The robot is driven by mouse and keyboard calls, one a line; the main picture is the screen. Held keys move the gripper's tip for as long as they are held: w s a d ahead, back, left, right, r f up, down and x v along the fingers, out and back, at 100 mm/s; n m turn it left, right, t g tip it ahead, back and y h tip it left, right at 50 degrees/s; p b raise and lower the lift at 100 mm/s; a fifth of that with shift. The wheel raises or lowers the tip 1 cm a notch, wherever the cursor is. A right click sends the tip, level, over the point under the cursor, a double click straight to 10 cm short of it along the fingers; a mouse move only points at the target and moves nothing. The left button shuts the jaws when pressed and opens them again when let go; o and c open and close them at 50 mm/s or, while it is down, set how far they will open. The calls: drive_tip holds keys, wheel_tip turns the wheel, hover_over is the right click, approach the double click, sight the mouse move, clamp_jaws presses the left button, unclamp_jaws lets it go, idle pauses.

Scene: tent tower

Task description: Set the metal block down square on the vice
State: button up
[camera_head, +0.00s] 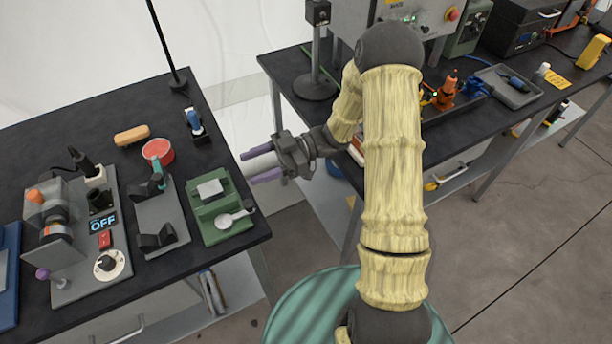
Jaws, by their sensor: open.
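A small grey metal block (210,189) rests on the green vice (220,233), toward its far end, on the right part of the left table. The block looks close to in line with the vice, but its exact squareness is too small to tell. A silver round part with a short handle (235,217) shows on the vice's near half. My gripper (258,165) has purple fingers spread apart, pointing left. It is to the right of the block, around the table's right edge, apart from it. I see only a pale area between the fingers.
Left of the vice stands a grey fixture (172,215) with black supports and a teal part. A red round container (158,151), an orange-tan object (132,135) and a control panel (95,280) are also on the left table. A second table (300,70) stands right, past a gap.

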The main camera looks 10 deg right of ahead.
drive_tip(key=w+m+t+h, duration=0.5)
drive_tip(key=w+t, duration=0.3)
drive_tip(key=t, duration=0.1)
drive_tip(key=d+r+m+t+h, duration=0.2)
drive_tip(key=d+m+t+h, duration=0.1)
drive_tip(key=d+m+h, duration=0.5)
drive_tip(key=s+d+m+g+h, duration=0.2)
drive_tip(key=s+m+g, duration=0.1)
drive_tip(key=s, duration=0.6)
drive_tip(key=s+d+m+g+h, duration=0.2)
drive_tip(key=s+d+m+g, duration=0.1)
drive_tip(key=s, duration=0.6)
drive_tip(key=shift+s+d+m, duration=0.15)
drive_tip(key=shift+s+m, duration=0.2)
drive_tip(key=shift+m, duration=0.25)
drive_tip(key=shift+r, duration=0.1)
